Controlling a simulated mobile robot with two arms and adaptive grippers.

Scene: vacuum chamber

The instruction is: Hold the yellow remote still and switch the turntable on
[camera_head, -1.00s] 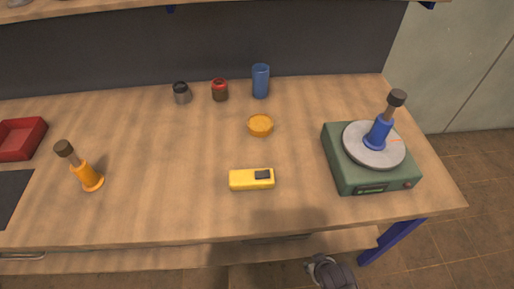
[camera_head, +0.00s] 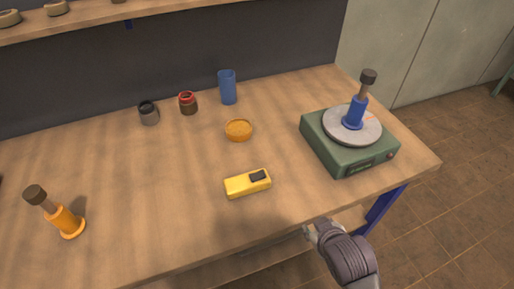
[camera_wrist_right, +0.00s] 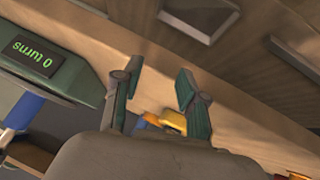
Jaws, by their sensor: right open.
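The yellow remote (camera_head: 238,187) with a dark button patch lies on the bench near its front edge. The green turntable (camera_head: 340,159) stands to its right, with a grey disc (camera_head: 341,132) on top. A blue post with a dark knob (camera_head: 353,112) stands upright on the disc. In the right wrist view the turntable's display (camera_wrist_right: 38,57) reads "0 turns". My right gripper (camera_head: 309,231) is at the bench's front edge, apart from both. In the wrist view its fingers (camera_wrist_right: 157,88) are open; a yellow thing, perhaps the remote, shows beyond them. My left gripper is not in view.
An orange post with a dark knob (camera_head: 66,222) stands at the left. Bench around the remote is clear.

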